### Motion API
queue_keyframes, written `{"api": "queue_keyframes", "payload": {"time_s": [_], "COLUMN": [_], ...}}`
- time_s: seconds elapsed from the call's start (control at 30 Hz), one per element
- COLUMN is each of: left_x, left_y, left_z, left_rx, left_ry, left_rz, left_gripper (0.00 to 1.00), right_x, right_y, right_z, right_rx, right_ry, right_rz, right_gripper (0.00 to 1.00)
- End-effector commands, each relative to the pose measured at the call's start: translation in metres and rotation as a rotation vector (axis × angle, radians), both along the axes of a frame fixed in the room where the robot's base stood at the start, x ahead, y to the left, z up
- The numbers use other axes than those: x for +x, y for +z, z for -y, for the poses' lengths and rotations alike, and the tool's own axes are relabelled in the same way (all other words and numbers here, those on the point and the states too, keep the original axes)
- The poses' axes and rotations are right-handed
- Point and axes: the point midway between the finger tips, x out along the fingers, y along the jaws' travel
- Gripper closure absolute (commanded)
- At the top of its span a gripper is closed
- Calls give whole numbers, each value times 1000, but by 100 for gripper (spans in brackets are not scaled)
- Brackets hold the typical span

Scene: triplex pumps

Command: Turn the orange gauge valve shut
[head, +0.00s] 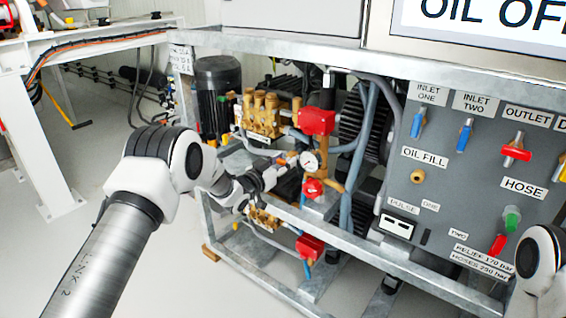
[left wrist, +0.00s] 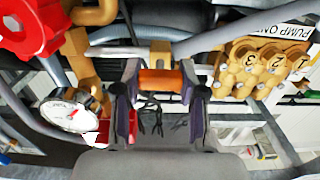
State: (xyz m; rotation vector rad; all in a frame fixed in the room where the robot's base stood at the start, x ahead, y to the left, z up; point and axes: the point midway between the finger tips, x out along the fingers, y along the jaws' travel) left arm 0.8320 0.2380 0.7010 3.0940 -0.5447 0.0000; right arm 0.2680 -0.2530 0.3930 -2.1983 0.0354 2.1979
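The orange gauge valve handle (left wrist: 160,80) lies across the gap between the fingertips of my left gripper (left wrist: 160,88) in the left wrist view, below a brass fitting (left wrist: 160,53). The fingers stand apart, one at each end of the handle. Whether they press on it is not clear. In the head view my left gripper (head: 279,168) reaches in beside the round white gauge (head: 309,161) and largely hides the valve. The gauge also shows left of the fingers in the left wrist view (left wrist: 72,115). My right gripper is out of view; only part of that arm shows at lower right.
A red knob (head: 313,188) and red block (head: 317,121) sit near the gauge. Brass pump heads (head: 262,112) stand left of it. Galvanized frame rails (head: 330,232) cross in front. A grey valve panel (head: 470,170) stands at right. Open floor lies at left.

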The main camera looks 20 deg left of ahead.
Motion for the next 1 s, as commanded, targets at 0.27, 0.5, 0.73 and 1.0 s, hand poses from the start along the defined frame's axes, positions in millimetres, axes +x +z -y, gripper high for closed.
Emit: {"api": "queue_keyframes", "payload": {"time_s": [0.27, 0.5, 0.73, 1.0], "left_x": [0, 0, 0, -1], "left_y": [0, 0, 0, -1], "left_z": [0, 0, 1, 2], "left_rx": [13, 92, 249, 488], "left_ry": [0, 0, 0, 0], "left_rz": [5, 33, 91, 177], "left_gripper": [94, 94, 94, 94], "right_x": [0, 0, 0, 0], "right_y": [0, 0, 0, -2], "right_z": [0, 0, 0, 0], "right_rx": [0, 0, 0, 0], "right_ry": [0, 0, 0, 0], "right_rz": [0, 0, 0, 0], "right_gripper": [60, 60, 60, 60]}}
